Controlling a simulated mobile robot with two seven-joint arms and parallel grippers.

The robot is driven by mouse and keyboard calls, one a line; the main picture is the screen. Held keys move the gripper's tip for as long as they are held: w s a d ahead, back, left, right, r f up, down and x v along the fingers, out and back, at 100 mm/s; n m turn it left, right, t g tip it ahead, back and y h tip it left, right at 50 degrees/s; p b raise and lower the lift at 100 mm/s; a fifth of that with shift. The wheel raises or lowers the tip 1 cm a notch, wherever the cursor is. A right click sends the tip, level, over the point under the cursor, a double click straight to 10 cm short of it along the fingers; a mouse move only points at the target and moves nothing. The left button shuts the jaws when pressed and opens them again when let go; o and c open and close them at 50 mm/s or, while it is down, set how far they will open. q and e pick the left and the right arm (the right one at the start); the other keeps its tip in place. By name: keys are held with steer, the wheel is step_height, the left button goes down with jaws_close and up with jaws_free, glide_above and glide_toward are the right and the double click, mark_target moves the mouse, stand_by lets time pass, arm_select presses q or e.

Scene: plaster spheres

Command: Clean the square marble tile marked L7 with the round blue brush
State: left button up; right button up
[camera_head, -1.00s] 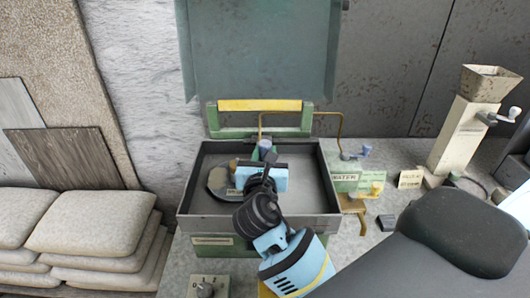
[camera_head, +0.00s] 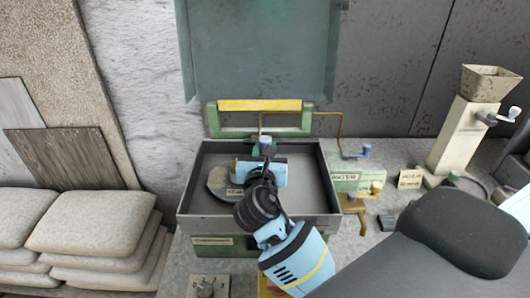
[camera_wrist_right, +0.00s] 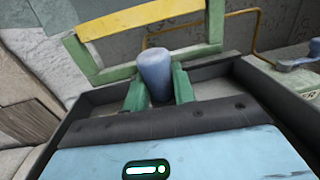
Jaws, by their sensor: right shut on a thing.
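My right gripper (camera_head: 262,152) is low over the grey tray, shut on a blue-grey knob-like handle (camera_head: 265,143), which I take as the round blue brush. In the right wrist view the handle (camera_wrist_right: 155,72) stands upright between my green fingers; its lower end is hidden. Just left of my gripper body, a tan-grey flat piece (camera_head: 216,178) lies over a dark round shape (camera_head: 222,193) in the tray. It may be the marble tile, but my gripper covers much of it and I cannot read L7. My left gripper is not in view.
The dark-walled tray (camera_head: 190,208) surrounds the work spot. A green frame with a yellow bar (camera_head: 260,105) stands behind it. A brass pipe and valve handles (camera_head: 365,150) stand at its right, beside a hopper (camera_head: 488,82). Sacks (camera_head: 90,225) lie at left.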

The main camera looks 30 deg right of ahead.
mark_target(265, 141)
steer(key=shift+s+a, duration=0.25)
steer(key=shift+s, duration=0.25)
steer(key=shift+s+a, duration=0.35)
steer(key=shift+s, duration=0.15)
steer(key=shift+f, duration=0.1)
steer(key=shift+w+d+r, duration=0.35)
steer(key=shift+w+r, duration=0.2)
steer(key=shift+r, duration=0.2)
steer(key=shift+r, duration=1.25)
